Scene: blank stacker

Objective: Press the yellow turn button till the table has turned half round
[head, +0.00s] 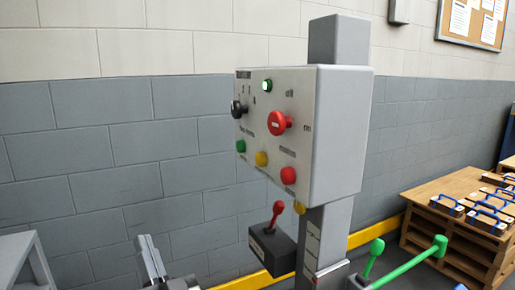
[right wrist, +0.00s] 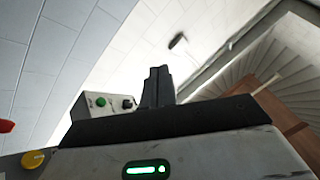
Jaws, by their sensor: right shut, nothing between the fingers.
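In the head view, a grey control box (head: 335,130) stands on a post. A yellow button (head: 261,158) sits low on its face, between a green button (head: 241,146) and a red button (head: 288,175). Another yellow piece (head: 299,209) shows just under the box. My right gripper (head: 147,243) is low and left of the box, pointing up, clear of the buttons. Its fingers (right wrist: 158,86) are shut and empty in the right wrist view. A yellow knob (right wrist: 35,158) shows there at the lower left. The turning table cannot be made out. My left gripper is out of view.
The box also bears a red mushroom button (head: 279,123), a black knob (head: 238,109) and a lit green lamp (head: 267,86). A red-knobbed lever (head: 277,210) juts below. Green-handled levers (head: 374,255) and a wooden pallet stack (head: 450,235) stand at right.

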